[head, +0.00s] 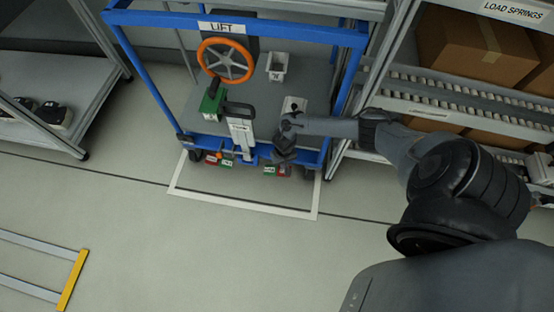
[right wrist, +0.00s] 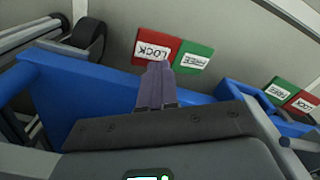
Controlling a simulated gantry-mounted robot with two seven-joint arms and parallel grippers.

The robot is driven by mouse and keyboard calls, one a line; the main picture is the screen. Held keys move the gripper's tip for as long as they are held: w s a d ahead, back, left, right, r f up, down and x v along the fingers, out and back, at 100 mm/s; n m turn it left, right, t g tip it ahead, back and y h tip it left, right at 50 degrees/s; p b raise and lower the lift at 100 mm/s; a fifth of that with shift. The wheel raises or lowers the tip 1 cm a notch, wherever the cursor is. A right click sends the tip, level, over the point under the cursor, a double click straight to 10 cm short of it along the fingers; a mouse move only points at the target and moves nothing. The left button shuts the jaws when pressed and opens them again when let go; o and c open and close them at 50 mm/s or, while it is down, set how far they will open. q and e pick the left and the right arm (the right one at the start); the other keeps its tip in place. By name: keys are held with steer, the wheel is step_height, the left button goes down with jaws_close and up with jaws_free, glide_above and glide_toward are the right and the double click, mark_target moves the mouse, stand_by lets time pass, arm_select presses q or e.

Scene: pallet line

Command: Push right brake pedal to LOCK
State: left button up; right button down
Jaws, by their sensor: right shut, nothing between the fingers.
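The right brake pedal shows at the foot of the blue cart in the head view as a green plate (head: 269,170) and a red plate (head: 284,172). In the right wrist view, its red LOCK plate (right wrist: 156,46) and green FREE plate (right wrist: 194,57) lie side by side. My right gripper (head: 283,156) is shut and empty, pointing down at the cart's front lower edge. In the right wrist view its fingertips (right wrist: 158,72) overlap the lower edge of the LOCK plate near FREE. I cannot tell whether they touch. My left gripper is not in view.
The blue cart frame (head: 150,19) carries an orange wheel (head: 227,78) and a LIFT sign. The left pedal's green FREE plate (right wrist: 278,91) and red LOCK plate (right wrist: 301,104) are farther along. A roller rack with boxes (head: 470,50) stands right.

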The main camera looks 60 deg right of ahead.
steer(key=shift+f, duration=0.35)
steer(key=shift+f, duration=0.55)
stand_by(0.4)
steer(key=shift+f, duration=0.45)
steer(key=shift+f, duration=0.55)
stand_by(0.4)
steer(key=shift+f, duration=0.5)
steer(key=shift+r, duration=0.1)
step_height(320, 180, up, 4)
steer(key=p, duration=0.4)
steer(key=shift+r+p, duration=0.1)
steer(key=shift+p, duration=0.3)
steer(key=shift+r+p, duration=1.35)
steer(key=shift+p, duration=0.2)
